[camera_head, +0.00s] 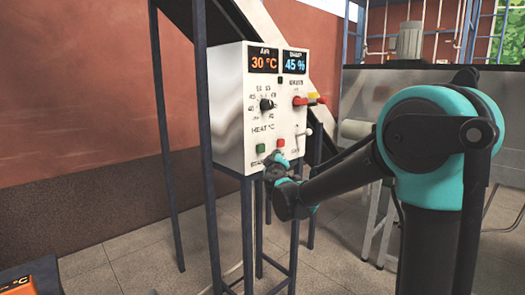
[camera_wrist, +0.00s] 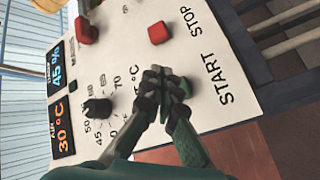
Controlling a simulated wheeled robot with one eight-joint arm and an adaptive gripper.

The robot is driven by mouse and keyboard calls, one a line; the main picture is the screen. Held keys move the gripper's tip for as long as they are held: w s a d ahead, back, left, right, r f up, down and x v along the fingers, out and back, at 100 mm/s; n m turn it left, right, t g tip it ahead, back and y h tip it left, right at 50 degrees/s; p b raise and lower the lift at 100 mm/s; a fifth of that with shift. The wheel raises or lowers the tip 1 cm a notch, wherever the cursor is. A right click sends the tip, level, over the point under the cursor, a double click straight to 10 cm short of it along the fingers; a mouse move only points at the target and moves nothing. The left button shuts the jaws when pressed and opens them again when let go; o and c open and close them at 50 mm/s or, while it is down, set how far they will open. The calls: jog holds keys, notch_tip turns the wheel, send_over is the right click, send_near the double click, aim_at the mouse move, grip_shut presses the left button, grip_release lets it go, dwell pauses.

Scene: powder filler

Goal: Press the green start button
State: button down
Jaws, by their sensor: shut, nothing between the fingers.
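The white control panel (camera_head: 230,125) carries a green start button (camera_head: 260,148) at its lower front edge, with a red stop button (camera_head: 280,142) to its right. My gripper (camera_head: 276,168) is just below and to the right of the green button in the head view. In the wrist view my gripper (camera_wrist: 167,80) is shut and empty, its fingertips over the panel beside the START label. The green button (camera_wrist: 187,86) shows there only in part, behind the fingertips. I cannot tell whether they touch it. The red stop button (camera_wrist: 158,33) is clear of the fingers.
The panel also has a black heat knob (camera_head: 266,104), a red switch (camera_head: 299,101) and displays reading 30 °C and 45 % (camera_head: 295,62). Dark blue frame posts (camera_head: 211,190) stand close to the panel. A grey metal machine (camera_head: 400,85) is behind my arm.

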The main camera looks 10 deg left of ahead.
jog(key=shift+w+a, duration=0.65)
jog(key=shift+a, duration=0.2)
jog(key=shift+w+a, duration=0.65)
jog(key=shift+a, duration=0.15)
jog(key=shift+w+a, duration=0.25)
jog(key=shift+a, duration=0.1)
jog(key=shift+w+a, duration=0.35)
jog(key=shift+a, duration=0.1)
dwell(1.2)
jog(key=shift+d, duration=0.1)
jog(key=shift+s+d, duration=0.6)
jog(key=shift+d, duration=0.1)
jog(key=s+d, duration=0.1)
jog(key=d, duration=0.1)
jog(key=s+d, duration=0.2)
dwell(0.7)
